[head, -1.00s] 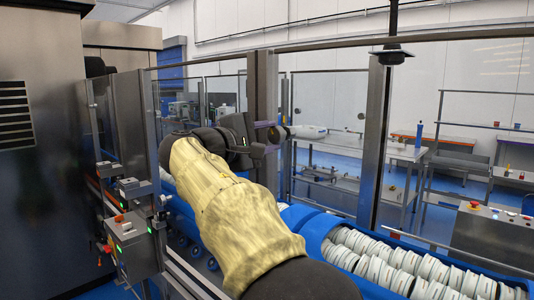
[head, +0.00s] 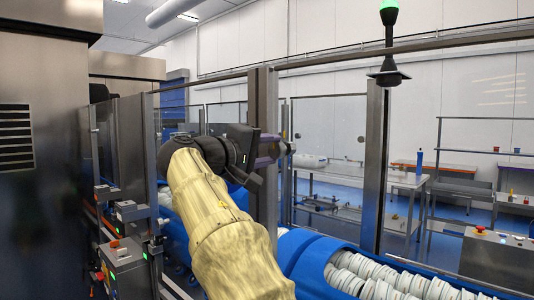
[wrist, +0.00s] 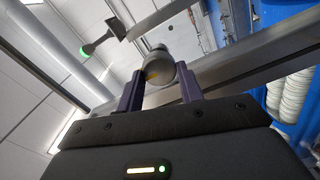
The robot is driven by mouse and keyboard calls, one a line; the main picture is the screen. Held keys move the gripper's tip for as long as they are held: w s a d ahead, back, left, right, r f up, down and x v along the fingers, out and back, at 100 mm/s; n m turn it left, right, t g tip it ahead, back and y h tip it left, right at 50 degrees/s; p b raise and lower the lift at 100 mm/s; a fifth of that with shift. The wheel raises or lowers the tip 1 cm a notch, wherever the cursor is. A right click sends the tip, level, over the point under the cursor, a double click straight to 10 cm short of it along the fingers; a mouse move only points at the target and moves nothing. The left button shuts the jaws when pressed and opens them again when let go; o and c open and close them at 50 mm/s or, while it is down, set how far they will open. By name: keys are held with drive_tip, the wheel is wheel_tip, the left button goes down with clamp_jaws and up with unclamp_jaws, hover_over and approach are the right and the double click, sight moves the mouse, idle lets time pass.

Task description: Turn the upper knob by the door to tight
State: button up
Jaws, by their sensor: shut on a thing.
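The knob (wrist: 158,68) is a grey rounded piece with a small yellow mark, between the two purple fingers of my gripper (wrist: 160,86) in the wrist view. My gripper is shut on it. In the head view my gripper (head: 277,151) is at the upper part of the dark metal post (head: 263,205), and the knob (head: 289,148) shows only as a small dark end past the fingers. The knob's marking and turn position cannot be read. No second knob can be made out; my arm covers part of the post.
A rail (head: 330,55) runs above the post, with a green-lit signal lamp (head: 389,45) on it. Clear panels stand on both sides. A blue tub (head: 325,250) of white rings lies below right. Control boxes (head: 125,262) stand at the left.

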drive_tip(key=shift+f, duration=0.1)
drive_tip(key=o, duration=1)
drive_tip(key=b+v, duration=0.1)
drive_tip(key=v, duration=1.6)
drive_tip(key=shift+s, duration=0.2)
drive_tip(key=shift+w+a, duration=0.15)
drive_tip(key=shift+a, duration=0.05)
